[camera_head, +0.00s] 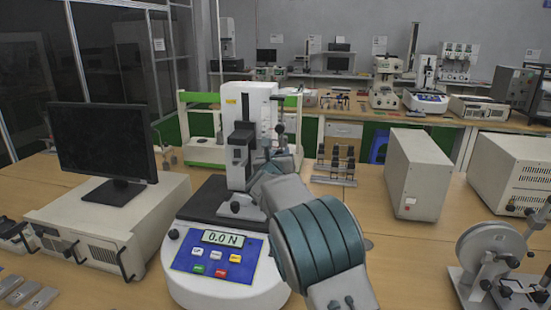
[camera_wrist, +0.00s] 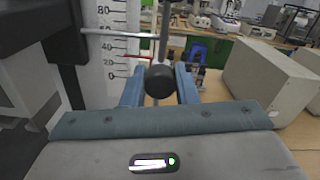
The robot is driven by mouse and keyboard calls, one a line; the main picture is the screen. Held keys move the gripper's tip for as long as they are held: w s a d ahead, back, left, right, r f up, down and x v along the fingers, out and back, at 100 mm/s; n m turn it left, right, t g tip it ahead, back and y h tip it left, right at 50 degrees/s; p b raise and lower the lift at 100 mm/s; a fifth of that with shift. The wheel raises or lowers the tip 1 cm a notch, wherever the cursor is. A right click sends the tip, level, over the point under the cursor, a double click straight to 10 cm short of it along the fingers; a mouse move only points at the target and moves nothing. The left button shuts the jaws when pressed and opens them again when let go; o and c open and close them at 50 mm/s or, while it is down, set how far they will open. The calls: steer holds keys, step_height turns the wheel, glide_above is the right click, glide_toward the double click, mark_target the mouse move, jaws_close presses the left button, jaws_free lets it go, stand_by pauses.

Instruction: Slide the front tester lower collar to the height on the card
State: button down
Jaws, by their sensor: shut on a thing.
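The front tester (camera_head: 250,110) has a white column, a round base (camera_head: 215,285) and a display (camera_head: 222,238) reading 0.0 N. In the wrist view its vertical scale (camera_wrist: 112,15) stands left of an upright rod (camera_wrist: 164,35). A red pointer (camera_wrist: 120,57) crosses the scale between 0 and 40, near 20. A grey bar (camera_wrist: 115,33) crosses higher up. My gripper (camera_wrist: 159,88) is shut on a round black knob (camera_wrist: 159,76), seemingly the lower collar's, in front of the rod. The collar body is mostly hidden behind the knob. I cannot make out the height card.
A monitor (camera_head: 103,143) on a beige unit (camera_head: 110,225) stands left of the tester. A beige box (camera_head: 417,175) and a reel device (camera_head: 495,255) stand right. A small rack (camera_head: 336,163) is behind. Some bare bench shows between them.

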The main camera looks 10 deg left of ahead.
steer(key=c, duration=1.1)
jaws_free()
steer(key=s+b, duration=0.2)
steer(key=s, duration=0.5)
steer(key=s+b, duration=0.2)
steer(key=s, duration=0.4)
steer(key=shift+s+a, duration=0.2)
steer(key=shift+s, duration=0.2)
